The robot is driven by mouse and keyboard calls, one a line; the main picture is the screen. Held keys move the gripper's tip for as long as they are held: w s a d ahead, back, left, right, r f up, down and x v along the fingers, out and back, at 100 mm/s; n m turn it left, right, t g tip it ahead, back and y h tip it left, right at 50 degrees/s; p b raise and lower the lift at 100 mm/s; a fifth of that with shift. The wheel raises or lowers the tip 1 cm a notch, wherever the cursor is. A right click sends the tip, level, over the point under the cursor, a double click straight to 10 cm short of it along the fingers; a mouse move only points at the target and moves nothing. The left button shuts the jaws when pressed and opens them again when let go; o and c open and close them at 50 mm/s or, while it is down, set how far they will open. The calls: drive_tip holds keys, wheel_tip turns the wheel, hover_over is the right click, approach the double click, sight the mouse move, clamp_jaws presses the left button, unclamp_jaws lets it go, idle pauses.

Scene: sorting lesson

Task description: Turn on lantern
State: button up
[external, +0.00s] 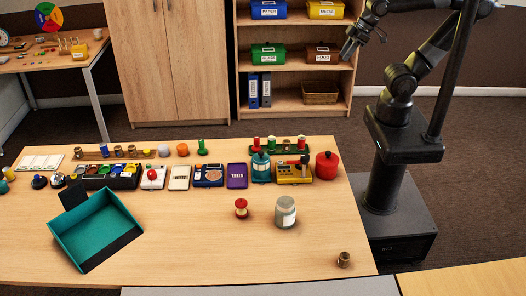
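A small teal lantern (261,168) stands upright at the back of the wooden table, in a row of small objects. It has a pale middle band. I cannot see a switch on it or tell whether it is lit. My gripper (348,50) is high above the floor behind the table, in front of the shelf, up and to the right of the lantern. It is far from the lantern and touches nothing that I can see. Its fingers are too small and dark to tell open from shut.
A purple device (237,176) stands left of the lantern, a yellow device (294,173) right of it, then a red pot (326,165). A rack of colored pegs (280,147) is behind.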

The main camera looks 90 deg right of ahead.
drive_tip(key=shift+w+a+r, duration=0.1)
drive_tip(key=shift+w, duration=0.4)
drive_tip(key=shift+c, duration=1.4)
drive_tip(key=shift+g, duration=0.5)
drive_tip(key=w, duration=0.2)
drive_tip(key=w+a, duration=0.1)
drive_tip(key=w, duration=0.2)
drive_tip(key=w+a, duration=0.1)
drive_tip(key=w, duration=0.2)
clamp_jaws()
drive_tip(key=w+a+f+g, duration=0.1)
drive_tip(key=w+a+f, duration=0.6)
drive_tip(key=w+f, duration=0.3)
drive_tip(key=w+a+f+g, duration=0.2)
drive_tip(key=w+a+f, duration=0.5)
drive_tip(key=w+f, duration=0.3)
drive_tip(key=w, duration=0.3)
drive_tip(key=shift+w, duration=0.2)
drive_tip(key=shift+a, duration=0.1)
